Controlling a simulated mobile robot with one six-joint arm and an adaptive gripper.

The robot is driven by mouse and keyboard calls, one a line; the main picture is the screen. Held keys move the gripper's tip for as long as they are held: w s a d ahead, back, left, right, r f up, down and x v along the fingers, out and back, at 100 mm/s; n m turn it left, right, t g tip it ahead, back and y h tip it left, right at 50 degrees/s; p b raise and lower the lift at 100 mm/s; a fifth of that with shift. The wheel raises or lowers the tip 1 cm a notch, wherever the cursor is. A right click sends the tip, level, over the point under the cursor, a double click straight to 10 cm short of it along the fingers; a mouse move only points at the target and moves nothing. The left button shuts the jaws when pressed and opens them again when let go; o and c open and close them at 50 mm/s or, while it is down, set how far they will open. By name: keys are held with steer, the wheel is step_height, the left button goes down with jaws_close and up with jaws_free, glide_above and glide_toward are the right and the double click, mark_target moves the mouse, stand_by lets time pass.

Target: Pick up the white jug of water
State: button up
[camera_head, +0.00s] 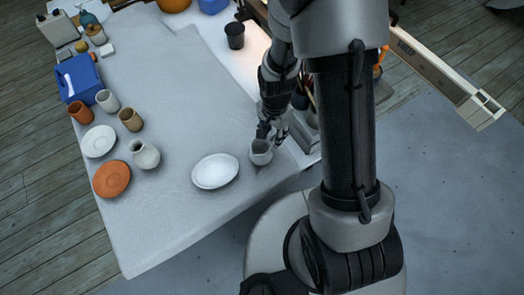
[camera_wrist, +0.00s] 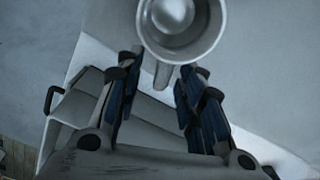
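The white jug (camera_head: 261,154) stands near the right edge of the grey-covered table (camera_head: 190,225). In the wrist view the jug (camera_wrist: 208,45) is seen from above, with its round mouth at the top and its handle (camera_wrist: 163,76) pointing down towards my gripper. My gripper (camera_wrist: 160,70) is open. Its blue-padded fingers are on either side of the handle's end, with gaps on both sides. In the head view my gripper (camera_head: 268,133) is right beside the jug, and the fingertips are partly hidden.
A white plate (camera_head: 215,171) lies left of the jug. Further left are a round pale pot (camera_head: 145,155), several cups, another white plate (camera_head: 98,141) and an orange plate (camera_head: 112,179). A grey box-like object (camera_wrist: 85,95) lies below the fingers. The table's front is clear.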

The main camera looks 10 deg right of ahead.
mark_target(272, 139)
step_height(272, 139, down, 5)
steer(key=shift+w+r+b, duration=0.1)
steer(key=shift+r+b, duration=0.1)
steer(key=shift+b, duration=0.75)
steer(key=shift+r, duration=0.1)
jaws_close()
